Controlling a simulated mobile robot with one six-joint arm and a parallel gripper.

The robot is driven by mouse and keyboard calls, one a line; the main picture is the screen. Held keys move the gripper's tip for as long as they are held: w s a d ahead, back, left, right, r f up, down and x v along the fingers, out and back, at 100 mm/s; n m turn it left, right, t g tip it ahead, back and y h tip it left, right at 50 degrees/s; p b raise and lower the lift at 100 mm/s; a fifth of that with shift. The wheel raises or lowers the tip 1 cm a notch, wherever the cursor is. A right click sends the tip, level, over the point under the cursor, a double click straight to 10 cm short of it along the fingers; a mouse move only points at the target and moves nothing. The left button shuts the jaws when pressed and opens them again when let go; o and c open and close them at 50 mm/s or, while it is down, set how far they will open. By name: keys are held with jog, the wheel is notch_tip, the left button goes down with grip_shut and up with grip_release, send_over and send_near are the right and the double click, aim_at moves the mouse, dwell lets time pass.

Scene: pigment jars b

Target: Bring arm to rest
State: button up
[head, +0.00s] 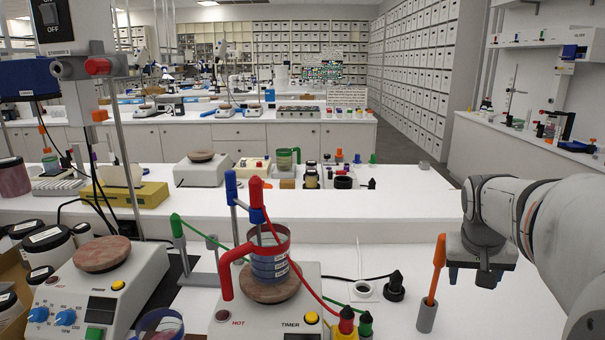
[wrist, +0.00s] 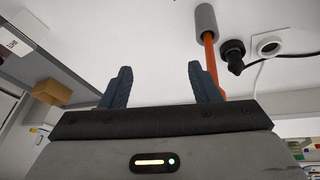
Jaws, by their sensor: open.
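My arm (head: 550,215) comes in from the right side of the head view, bent over the right end of the near white bench. My gripper (head: 472,275) is at its end, above the bench and just right of an orange-handled tool standing in a grey holder. In the wrist view my gripper (wrist: 160,85) shows two dark blue fingers spread wide apart with nothing between them. The orange tool (wrist: 209,52) shows behind the right finger in that view. It looks close to that finger, but I cannot tell whether they touch.
A hotplate (head: 262,310) carries a red-handled beaker (head: 270,262) with wires and a stand around it. Another hotplate (head: 100,285) and several jars are at the left. A black plug (head: 395,285) and grey holder (head: 427,316) stand left of my gripper. Bench right of the holder looks clear.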

jog(key=s+a+n+y+p, duration=0.2)
jog(key=s+a+p, duration=0.4)
jog(key=s+a, duration=0.9)
jog(key=shift+a+r+n+y+p, duration=0.3)
jog(key=shift+a+n+y, duration=0.1)
jog(key=shift+a+n, duration=0.5)
